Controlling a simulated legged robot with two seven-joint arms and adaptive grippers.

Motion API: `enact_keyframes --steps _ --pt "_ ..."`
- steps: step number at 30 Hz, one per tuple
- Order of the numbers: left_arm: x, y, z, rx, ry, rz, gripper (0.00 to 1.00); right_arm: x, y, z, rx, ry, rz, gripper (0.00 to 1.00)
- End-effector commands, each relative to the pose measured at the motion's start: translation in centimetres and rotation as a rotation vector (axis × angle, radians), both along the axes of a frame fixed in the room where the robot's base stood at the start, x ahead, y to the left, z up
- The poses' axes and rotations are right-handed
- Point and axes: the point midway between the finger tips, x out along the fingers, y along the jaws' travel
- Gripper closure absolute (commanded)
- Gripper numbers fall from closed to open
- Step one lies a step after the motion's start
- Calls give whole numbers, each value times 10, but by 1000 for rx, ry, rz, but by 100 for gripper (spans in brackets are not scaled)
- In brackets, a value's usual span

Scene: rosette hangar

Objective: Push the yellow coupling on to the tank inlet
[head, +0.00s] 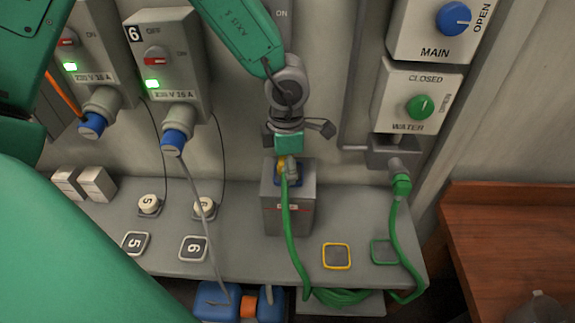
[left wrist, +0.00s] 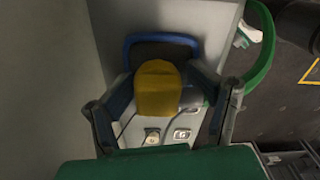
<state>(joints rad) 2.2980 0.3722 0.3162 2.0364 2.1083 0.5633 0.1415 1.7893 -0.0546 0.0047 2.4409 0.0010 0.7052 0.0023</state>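The grey tank (head: 288,212) stands on the shelf, with a blue-rimmed inlet area on its top. The yellow coupling (head: 283,166) is at the top of the tank, with a green hose hanging down in front. My left gripper (head: 288,156) points down over the tank. The blue rim (left wrist: 160,38) shows just behind the coupling. The contact between coupling and inlet is hidden, so I cannot tell how far it is seated. My right gripper is not in view.
The green hose (head: 293,240) runs to a coil under the shelf and up to the water outlet (head: 401,186). Switch boxes (head: 168,60) with blue plugs hang left. A yellow-outlined square (head: 337,256) marks bare shelf. A wooden table (head: 510,225) stands right.

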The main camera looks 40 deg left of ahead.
Motion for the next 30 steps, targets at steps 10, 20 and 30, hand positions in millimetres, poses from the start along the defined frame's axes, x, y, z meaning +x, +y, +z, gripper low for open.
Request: enact_keyframes --steps 10,20,30 --pt "0 0 2 1 -5 0 41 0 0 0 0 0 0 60" --pt "2 0 44 -3 -12 3 41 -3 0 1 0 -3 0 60" --pt "3 1 108 -2 -9 2 41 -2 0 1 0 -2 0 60"
